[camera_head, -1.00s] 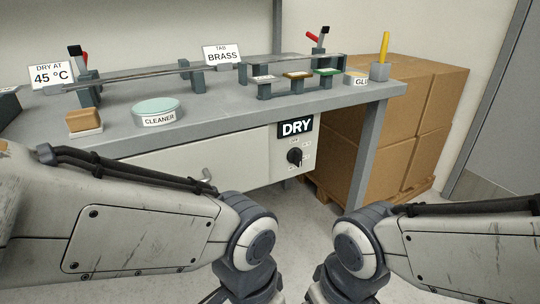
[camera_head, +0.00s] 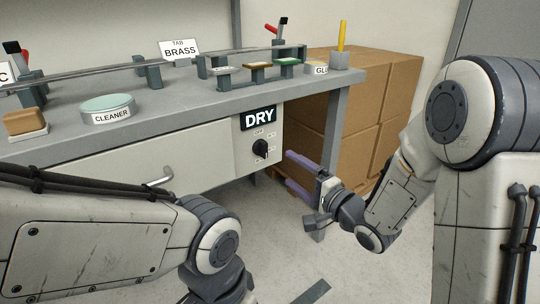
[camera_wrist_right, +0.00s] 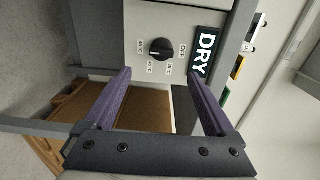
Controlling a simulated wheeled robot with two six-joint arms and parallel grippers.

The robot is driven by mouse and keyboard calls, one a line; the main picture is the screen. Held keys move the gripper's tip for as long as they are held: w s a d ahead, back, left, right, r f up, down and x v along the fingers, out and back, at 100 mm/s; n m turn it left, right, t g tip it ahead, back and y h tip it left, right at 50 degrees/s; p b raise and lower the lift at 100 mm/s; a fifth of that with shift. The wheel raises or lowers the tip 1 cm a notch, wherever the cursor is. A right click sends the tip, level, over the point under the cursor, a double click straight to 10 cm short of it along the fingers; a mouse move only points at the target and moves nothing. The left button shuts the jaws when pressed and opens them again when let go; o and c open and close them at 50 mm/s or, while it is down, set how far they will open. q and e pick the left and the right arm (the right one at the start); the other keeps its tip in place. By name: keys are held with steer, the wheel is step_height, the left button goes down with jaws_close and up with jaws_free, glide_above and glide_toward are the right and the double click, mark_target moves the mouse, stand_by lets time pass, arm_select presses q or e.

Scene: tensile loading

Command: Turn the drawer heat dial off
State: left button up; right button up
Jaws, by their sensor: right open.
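The black heat dial (camera_head: 261,148) is on the drawer front under the DRY sign (camera_head: 258,118), with small labels around it. In the right wrist view the dial (camera_wrist_right: 161,48) shows a pale mark on its left side, and the OFF label (camera_wrist_right: 183,50) is to its right. The exact setting is hard to read. My right gripper (camera_head: 288,168) is open and empty, its purple fingers pointing at the drawer front from the right, apart from the dial. In its wrist view the dial appears beyond the gap between the fingertips (camera_wrist_right: 158,73). My left gripper is out of view.
The drawer handle (camera_head: 158,178) is left of the dial. The bench top (camera_head: 180,98) above holds a cleaner tub (camera_head: 108,110), a sponge block (camera_head: 25,122) and a rack of tabs. A bench leg (camera_head: 335,130) and cardboard boxes (camera_head: 375,100) stand right of the drawer.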

mark_target(267, 151)
steer(key=b+x, duration=0.2)
steer(key=x, duration=0.7)
steer(key=shift+r+b, duration=0.1)
steer(key=shift+b, duration=0.3)
steer(key=shift+w+a+r, duration=0.1)
steer(key=shift+w+a, duration=0.3)
steer(key=shift+w, duration=0.15)
steer(key=shift+d, duration=0.1)
steer(key=c, duration=1.4)
